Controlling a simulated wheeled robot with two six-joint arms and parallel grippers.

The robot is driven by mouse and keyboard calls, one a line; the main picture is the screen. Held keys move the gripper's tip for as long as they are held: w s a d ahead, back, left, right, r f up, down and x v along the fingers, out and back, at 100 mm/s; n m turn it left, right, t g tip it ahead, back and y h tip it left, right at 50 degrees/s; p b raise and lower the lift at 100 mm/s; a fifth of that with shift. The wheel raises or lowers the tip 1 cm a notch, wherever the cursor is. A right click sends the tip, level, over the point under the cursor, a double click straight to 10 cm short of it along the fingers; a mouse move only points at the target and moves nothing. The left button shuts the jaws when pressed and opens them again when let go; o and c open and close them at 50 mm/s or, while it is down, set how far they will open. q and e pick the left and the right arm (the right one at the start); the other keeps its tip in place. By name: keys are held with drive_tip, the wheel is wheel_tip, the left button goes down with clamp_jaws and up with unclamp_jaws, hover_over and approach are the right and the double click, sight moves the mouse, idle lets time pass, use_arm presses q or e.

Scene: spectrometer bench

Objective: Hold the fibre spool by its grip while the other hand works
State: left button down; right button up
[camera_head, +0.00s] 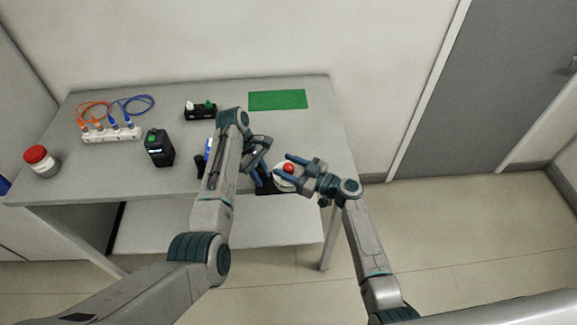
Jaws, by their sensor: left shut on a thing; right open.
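A pale round thing with a red ball-shaped top (288,168), which looks like the fibre spool, is at the table's front right. Its lower part is largely hidden by my grippers. My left gripper (261,175) is shut at the left side of it; the exact contact at the grip is too small to make out. My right gripper (287,169) is open, with its blue fingers above and below the red top. I cannot tell whether they touch it. A black flat piece (268,191) shows below the grippers at the table edge.
On the table (180,103) are a white socket strip (111,135) with orange and blue cables, a black device (159,148), a red-lidded jar (41,161), a black holder (200,112) and a green mat (278,100). A blue-and-black item is partly behind my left arm.

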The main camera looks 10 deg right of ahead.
drive_tip(key=c, duration=1)
drive_tip(key=shift+t+h, duration=0.3)
drive_tip(key=shift+t, duration=0.1)
drive_tip(key=m+t+h, duration=0.2)
drive_tip(key=shift+m, duration=0.4)
drive_tip(key=shift+m+t+h, duration=1.5)
drive_tip(key=shift+h, duration=1.1)
